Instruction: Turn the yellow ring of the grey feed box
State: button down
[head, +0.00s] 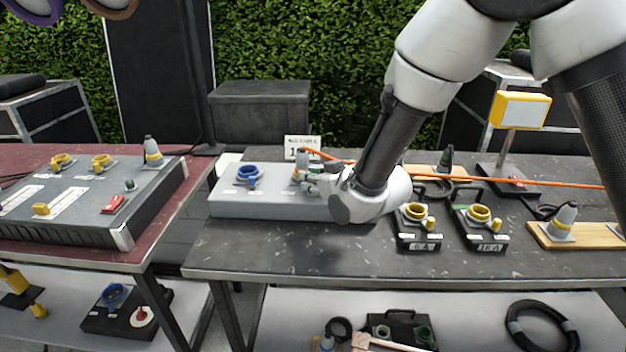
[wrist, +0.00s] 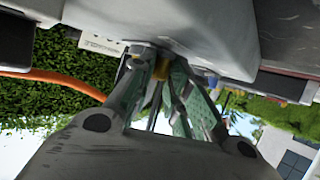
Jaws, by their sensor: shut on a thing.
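The grey feed box (head: 240,207) lies at the left end of the dark table. A blue socket (head: 248,173) stands on its top, and a grey plug (head: 302,157) stands upright farther right. My gripper (head: 308,174) reaches in from the right at the foot of this plug and hides much of it. In the wrist view, a bit of the yellow ring (wrist: 161,68) shows between the fingers of my gripper (wrist: 155,62), beside the grey box (wrist: 190,30). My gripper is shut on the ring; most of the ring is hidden.
An orange cable (head: 480,178) runs across the table behind my wrist. Two dark boxes with yellow sockets (head: 412,240) (head: 483,240) stand close to the right. A small sign (head: 300,142) stands behind. A red table (head: 150,255) with another device is at left.

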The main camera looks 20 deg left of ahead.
jog(key=a+m+t+h, duration=0.1)
jog(key=m, duration=0.1)
jog(key=s+a+m+t+h, duration=0.1)
jog(key=t+h, duration=0.1)
jog(key=shift+s+a+m, duration=0.15)
jog(key=shift+a+m, duration=0.05)
jog(key=shift+m, duration=0.2)
jog(key=m+t+h, duration=0.1)
jog(key=a+m+t+h, duration=0.1)
jog(key=m+h, duration=0.1)
jog(key=shift+s+a+h, duration=0.1)
jog(key=shift+a+h, duration=0.2)
jog(key=shift+a+m+t+h, duration=0.15)
jog(key=shift+a+m+h, duration=0.15)
jog(key=shift+m+h, duration=0.4)
jog(key=shift+a+m+t+h, duration=0.15)
jog(key=shift+a+m+h, duration=0.15)
jog(key=shift+m+h, duration=0.35)
jog(key=shift+r, duration=0.1)
jog(key=c, duration=1.4)
grip_release()
jog(key=shift+c, duration=0.2)
